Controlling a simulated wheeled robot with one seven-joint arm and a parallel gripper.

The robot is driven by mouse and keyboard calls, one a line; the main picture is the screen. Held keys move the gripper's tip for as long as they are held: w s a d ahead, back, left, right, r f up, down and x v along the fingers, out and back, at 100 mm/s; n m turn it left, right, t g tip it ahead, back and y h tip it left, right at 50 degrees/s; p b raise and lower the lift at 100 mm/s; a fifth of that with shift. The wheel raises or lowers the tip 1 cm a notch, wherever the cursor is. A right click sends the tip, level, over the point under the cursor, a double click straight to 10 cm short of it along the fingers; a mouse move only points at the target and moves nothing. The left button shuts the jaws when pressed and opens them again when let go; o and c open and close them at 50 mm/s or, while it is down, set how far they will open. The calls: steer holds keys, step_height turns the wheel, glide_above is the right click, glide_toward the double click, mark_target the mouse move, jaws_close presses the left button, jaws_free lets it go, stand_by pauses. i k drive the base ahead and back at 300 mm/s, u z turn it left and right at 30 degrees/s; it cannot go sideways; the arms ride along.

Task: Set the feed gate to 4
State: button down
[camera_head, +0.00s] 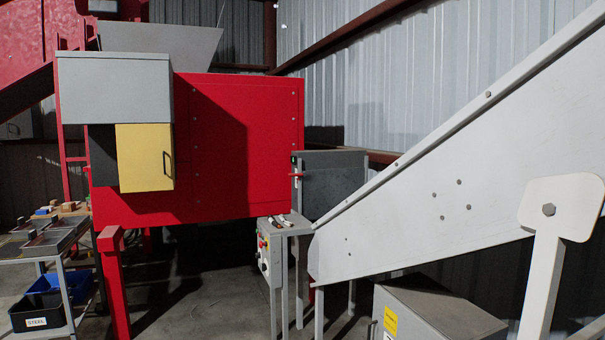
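No part is clearly marked as the feed gate, and no scale with a 4 is readable. A grey upright panel (335,188) stands between the red machine and the conveyor. A small red lever (296,175) shows at its left edge, with a tiny green spot above it; its setting is too small to read. A grey control pedestal (275,262) stands in front, with buttons and a dial on its left face, also too small to read. My gripper is not in view.
The red machine (240,130) carries a yellow door (145,157) at its left end. The white sloping conveyor (440,200) fills the right side. A grey cabinet (430,315) stands below it. A cart (60,260) with bins is at left. Open floor (200,315) lies before the machine.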

mark_target(323, 190)
steer(key=z, duration=0.05)
steer(key=k, duration=0.65)
steer(key=u, duration=0.15)
steer(key=i, duration=1.1)
steer(key=u, duration=0.35)
steer(key=i, duration=1.5)
steer(key=u, duration=0.2)
steer(key=i, duration=2.75)
steer(key=z, duration=0.15)
